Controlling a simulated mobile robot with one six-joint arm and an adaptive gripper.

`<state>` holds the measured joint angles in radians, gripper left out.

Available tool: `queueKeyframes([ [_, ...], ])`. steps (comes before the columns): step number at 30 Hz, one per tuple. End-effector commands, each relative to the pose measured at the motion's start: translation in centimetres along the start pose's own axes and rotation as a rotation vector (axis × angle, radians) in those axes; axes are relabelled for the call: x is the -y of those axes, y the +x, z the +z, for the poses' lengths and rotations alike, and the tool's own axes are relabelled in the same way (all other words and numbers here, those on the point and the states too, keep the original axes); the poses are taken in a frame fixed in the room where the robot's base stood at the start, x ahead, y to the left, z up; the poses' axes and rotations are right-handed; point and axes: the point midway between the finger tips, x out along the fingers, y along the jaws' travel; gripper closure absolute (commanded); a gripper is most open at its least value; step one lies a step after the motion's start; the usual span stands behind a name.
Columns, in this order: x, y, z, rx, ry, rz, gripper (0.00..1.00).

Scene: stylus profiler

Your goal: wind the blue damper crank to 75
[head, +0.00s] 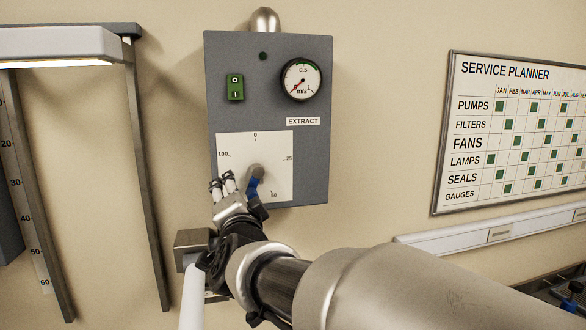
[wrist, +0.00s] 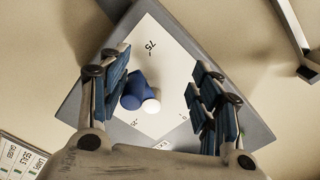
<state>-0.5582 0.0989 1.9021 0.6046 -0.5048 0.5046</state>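The blue damper crank (head: 253,188) is on the white dial plate (head: 280,150) of the grey wall panel. A grey round part (head: 257,172) shows beside its blue part. In the wrist view the crank (wrist: 131,92) is a blue shape with a pale round end, below the printed 75. My gripper (wrist: 158,90) is open. Its blue-padded fingers are on either side of the crank, which is nearer the left finger. I see no clear contact. In the head view my gripper (head: 242,195) covers the plate's lower left, hiding the 75 mark; the crank's exact setting is unclear.
Above the plate are a green switch (head: 235,87), a round m/s gauge (head: 301,80) and an EXTRACT label (head: 303,121). A service planner board (head: 515,135) hangs at right above a white rail (head: 490,235). A lamp frame (head: 148,180) stands at left.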

Motion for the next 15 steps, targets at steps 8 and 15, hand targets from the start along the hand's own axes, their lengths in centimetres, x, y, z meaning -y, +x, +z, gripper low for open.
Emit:
queueKeyframes([
  [8,0.8,-2.6,-0.4,-0.011,0.000,-0.017,0.47],
  [15,0.5,-5.5,-0.2,-0.006,0.001,-0.010,0.47],
])
